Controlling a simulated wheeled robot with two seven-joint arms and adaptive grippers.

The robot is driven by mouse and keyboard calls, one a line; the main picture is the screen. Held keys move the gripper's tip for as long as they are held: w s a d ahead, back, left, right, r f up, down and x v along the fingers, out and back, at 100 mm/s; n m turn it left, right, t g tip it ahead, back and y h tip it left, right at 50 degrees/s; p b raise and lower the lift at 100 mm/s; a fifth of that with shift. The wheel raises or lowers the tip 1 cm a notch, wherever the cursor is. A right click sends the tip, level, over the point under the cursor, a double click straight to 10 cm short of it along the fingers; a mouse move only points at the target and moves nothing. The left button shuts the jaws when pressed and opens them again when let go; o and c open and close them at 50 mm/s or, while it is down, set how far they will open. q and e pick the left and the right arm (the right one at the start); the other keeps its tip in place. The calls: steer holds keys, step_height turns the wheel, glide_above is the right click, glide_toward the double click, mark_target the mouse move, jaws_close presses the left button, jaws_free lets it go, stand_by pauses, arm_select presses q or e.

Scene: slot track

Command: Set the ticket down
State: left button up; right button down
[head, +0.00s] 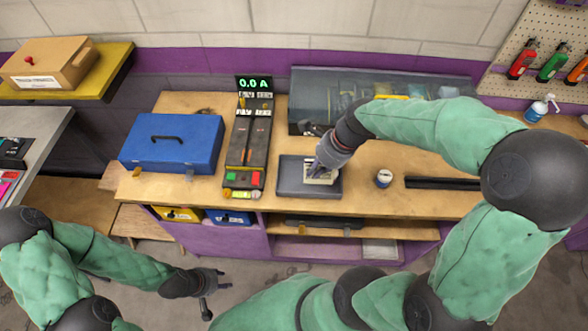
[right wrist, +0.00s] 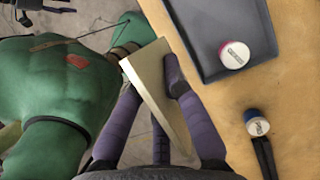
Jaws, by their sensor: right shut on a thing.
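My right gripper (head: 318,170) is shut on a cream ticket (head: 322,177). In the right wrist view the ticket (right wrist: 163,88) stands tilted between the purple fingers (right wrist: 153,112). In the head view the ticket appears over the dark grey tray (head: 291,188) on the wooden bench; I cannot tell whether they touch. The tray (right wrist: 203,30) also shows in the right wrist view, with a small round white and pink pot (right wrist: 233,54) on it. My left gripper (head: 217,294) hangs empty in front of the bench, its fingers apart.
A blue toolbox (head: 172,144) and a black track unit (head: 247,148) with a 0.0 A display (head: 253,84) stand left of the tray. A small jar (head: 384,178) and a black bar (head: 443,183) lie to its right. A clear-lidded case (head: 315,92) stands behind.

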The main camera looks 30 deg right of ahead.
steer(key=shift+w+a+f+b, duration=0.15)
steer(key=shift+w+f+b, duration=0.4)
steer(key=shift+w+f, duration=2.15)
steer(key=shift+w+a+f+b, duration=0.1)
steer(key=shift+w+f+b, duration=0.45)
steer(key=shift+w+f, duration=2.1)
steer(key=shift+s+f, duration=0.3)
steer(key=shift+f, duration=0.1)
steer(key=c, duration=1.3)
jaws_free()
steer(key=shift+c, duration=0.2)
steer(key=p+v, duration=0.2)
steer(key=v, duration=1)
steer(key=shift+r, duration=0.15)
